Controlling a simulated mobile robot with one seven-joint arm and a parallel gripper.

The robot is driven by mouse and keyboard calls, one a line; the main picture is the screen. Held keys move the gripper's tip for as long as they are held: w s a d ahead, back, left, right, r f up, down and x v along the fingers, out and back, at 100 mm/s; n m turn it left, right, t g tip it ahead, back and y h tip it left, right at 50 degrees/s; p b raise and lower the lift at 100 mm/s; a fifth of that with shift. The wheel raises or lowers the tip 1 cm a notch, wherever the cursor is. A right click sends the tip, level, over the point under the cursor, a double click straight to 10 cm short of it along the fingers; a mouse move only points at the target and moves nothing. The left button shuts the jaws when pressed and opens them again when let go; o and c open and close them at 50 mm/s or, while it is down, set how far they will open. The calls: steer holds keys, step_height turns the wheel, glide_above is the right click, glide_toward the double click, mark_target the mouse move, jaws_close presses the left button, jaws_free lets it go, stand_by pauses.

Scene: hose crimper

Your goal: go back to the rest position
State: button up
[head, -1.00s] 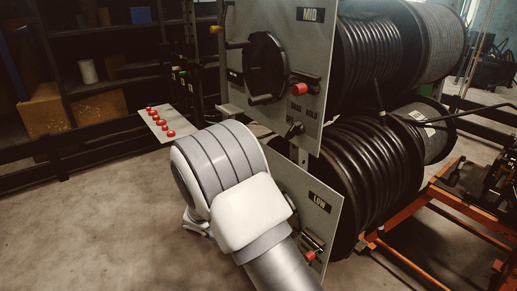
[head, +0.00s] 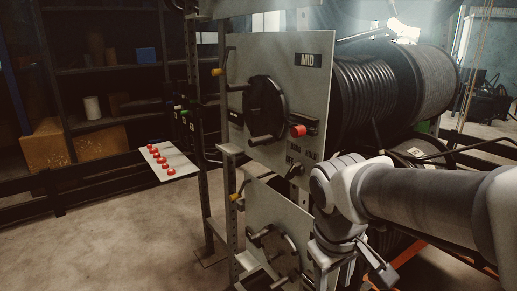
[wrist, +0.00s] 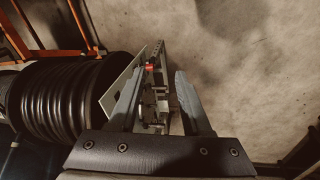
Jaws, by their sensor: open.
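My gripper (head: 378,268) hangs low at the right in the head view, below my bent wrist, in front of the lower hose reel. In the wrist view my gripper (wrist: 161,85) shows two fingers spread apart with nothing held between them. Beyond the fingers lie the edge of a reel panel with a red knob (wrist: 150,67) and the concrete floor.
The MID panel (head: 290,110) with its black handwheel (head: 265,107) stands left of my arm. The lower panel (head: 262,205) is below it. Black hose reels (head: 362,75) fill the space behind. A plate with red buttons (head: 180,171) juts out at left. Floor at left is clear.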

steer(key=s+d+r+m+t+y, duration=0.1)
steer(key=s+r+m+t, duration=0.35)
steer(key=s, duration=0.25)
step_height(320, 180, up, 20)
steer(key=p, duration=2)
steer(key=shift+w+g, duration=0.35)
steer(key=shift+g, duration=0.1)
steer(key=shift+d+f, duration=0.1)
steer(key=shift+d, duration=0.1)
